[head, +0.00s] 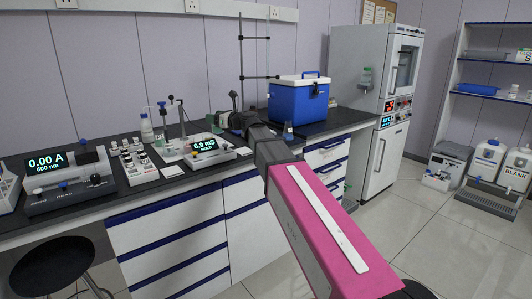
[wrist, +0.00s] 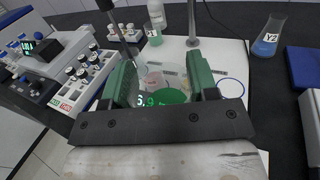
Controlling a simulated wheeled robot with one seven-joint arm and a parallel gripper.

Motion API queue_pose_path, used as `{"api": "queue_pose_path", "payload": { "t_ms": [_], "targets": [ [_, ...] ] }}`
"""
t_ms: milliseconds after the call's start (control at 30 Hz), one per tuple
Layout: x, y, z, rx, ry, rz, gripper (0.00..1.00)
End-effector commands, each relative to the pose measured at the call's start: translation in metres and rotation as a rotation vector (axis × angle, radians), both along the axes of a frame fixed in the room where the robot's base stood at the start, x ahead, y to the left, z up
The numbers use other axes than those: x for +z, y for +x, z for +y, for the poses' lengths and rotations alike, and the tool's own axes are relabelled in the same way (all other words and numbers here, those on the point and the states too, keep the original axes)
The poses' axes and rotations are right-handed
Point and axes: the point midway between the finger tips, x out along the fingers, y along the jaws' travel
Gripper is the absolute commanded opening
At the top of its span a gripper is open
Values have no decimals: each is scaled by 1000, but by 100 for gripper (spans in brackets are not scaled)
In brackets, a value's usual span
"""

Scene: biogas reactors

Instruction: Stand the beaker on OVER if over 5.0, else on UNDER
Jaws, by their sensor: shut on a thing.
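My gripper (wrist: 158,82) has its green jaws shut on a clear beaker (wrist: 152,80), which shows between them in the wrist view with a pinkish patch. A green round area (wrist: 168,97) and digits like "5.9" show in the same gap, partly hidden by the gripper's dark bar. I cannot tell whether the beaker touches the surface below. In the head view my gripper (head: 236,118) is small, over the bench, and the beaker is not clear. The meter (head: 207,152) there seems to read 6.9 mS HOLD, the last digit being blurred. No OVER or UNDER label is legible.
A flask marked Y2 (wrist: 268,40) stands right of my gripper; a small green-filled vessel (wrist: 153,34) and a metal rod (wrist: 192,22) stand beyond. A vial rack (wrist: 85,75) lies left. The blue cooler box (head: 298,100) stands at the bench's right. A blue ring (wrist: 232,88) marks the white board.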

Motion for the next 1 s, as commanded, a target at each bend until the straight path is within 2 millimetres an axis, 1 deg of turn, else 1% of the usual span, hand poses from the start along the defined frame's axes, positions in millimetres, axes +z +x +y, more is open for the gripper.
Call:
{"api": "queue_pose_path", "payload": {
  "t_ms": [33, 67, 167, 267, 500, 700, 833, 1000],
  "targets": [
    [0, -1, 7, 7, 0, 0, 24],
    [0, -2, 10, 10, 0, 0, 24],
    [-3, 0, 10, 14, 0, 1, 24],
    [-12, 9, -1, 14, 1, 2, 24],
    [-40, 37, -41, 12, 0, 1, 24],
    [-61, 55, -69, 14, 0, 1, 24],
    [-68, 62, -80, 14, 1, 1, 24],
    [-75, 63, -82, 15, -1, 0, 24]
  ]
}}
